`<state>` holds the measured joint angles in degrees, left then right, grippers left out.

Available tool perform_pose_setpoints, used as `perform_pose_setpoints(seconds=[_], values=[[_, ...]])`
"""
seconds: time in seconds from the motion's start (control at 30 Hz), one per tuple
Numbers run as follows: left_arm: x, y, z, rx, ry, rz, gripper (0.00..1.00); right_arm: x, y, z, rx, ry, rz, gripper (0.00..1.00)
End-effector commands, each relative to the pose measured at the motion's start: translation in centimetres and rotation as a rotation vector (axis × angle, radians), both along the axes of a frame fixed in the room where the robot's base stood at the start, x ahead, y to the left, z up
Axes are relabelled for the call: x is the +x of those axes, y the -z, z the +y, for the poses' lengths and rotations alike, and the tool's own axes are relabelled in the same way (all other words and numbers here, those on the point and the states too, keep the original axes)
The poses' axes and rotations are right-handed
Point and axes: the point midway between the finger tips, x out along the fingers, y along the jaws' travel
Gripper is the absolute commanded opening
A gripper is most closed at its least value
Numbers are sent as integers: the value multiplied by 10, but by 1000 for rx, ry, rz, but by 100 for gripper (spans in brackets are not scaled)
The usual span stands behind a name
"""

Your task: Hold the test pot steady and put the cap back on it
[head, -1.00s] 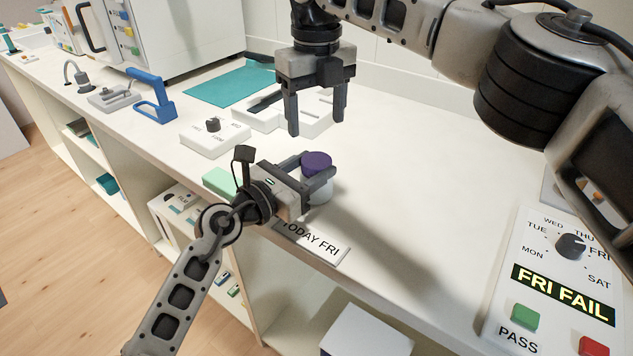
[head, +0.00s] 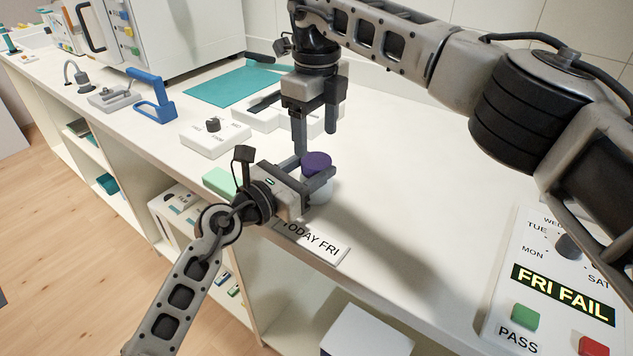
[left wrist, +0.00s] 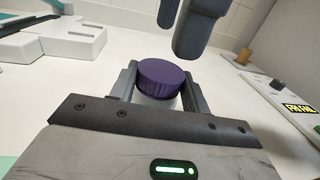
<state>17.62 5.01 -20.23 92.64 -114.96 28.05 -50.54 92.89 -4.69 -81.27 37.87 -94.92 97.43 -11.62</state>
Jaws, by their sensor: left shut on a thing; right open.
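A white test pot (head: 321,190) stands upright on the counter near its front edge, with a purple cap (head: 316,161) on top. In the left wrist view the cap (left wrist: 160,76) looks level on the pot (left wrist: 158,101); I cannot tell whether it is screwed down. My left gripper (head: 318,182) is shut on the pot, one finger on each side, below the cap. My right gripper (head: 316,142) is open, pointing down, just above and behind the cap. Part of it, dark grey, also shows above the cap in the left wrist view.
A "TODAY FRI" plate (head: 311,241) lies in front of the pot. A green block (head: 220,181) and a white dial box (head: 214,139) are to the left. A panel reading "FRI FAIL" (head: 563,292) is at the right. The counter between pot and panel is clear.

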Motion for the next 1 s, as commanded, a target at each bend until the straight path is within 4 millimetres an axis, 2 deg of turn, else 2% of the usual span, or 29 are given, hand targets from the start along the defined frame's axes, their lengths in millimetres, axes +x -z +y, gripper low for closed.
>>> perform_pose_setpoints(seconds=[0.1,0.3,0.7,0.73,0.87,0.9,1.0], values=[[0,0,0,0,0,0,0,0,21,-1,-2,0,3,67],[0,0,0,0,0,0,0,0,44,-1,-1,2,0,67],[0,0,0,0,0,0,0,0,51,0,-1,2,-1,67],[0,0,0,0,0,0,0,0,51,0,-1,2,-1,62],[0,0,0,0,0,0,0,0,51,-1,-1,2,-1,25],[0,0,0,1,0,1,0,0,51,-1,-1,2,-1,21],[0,0,0,1,0,1,0,1,50,0,-1,2,-2,21]])
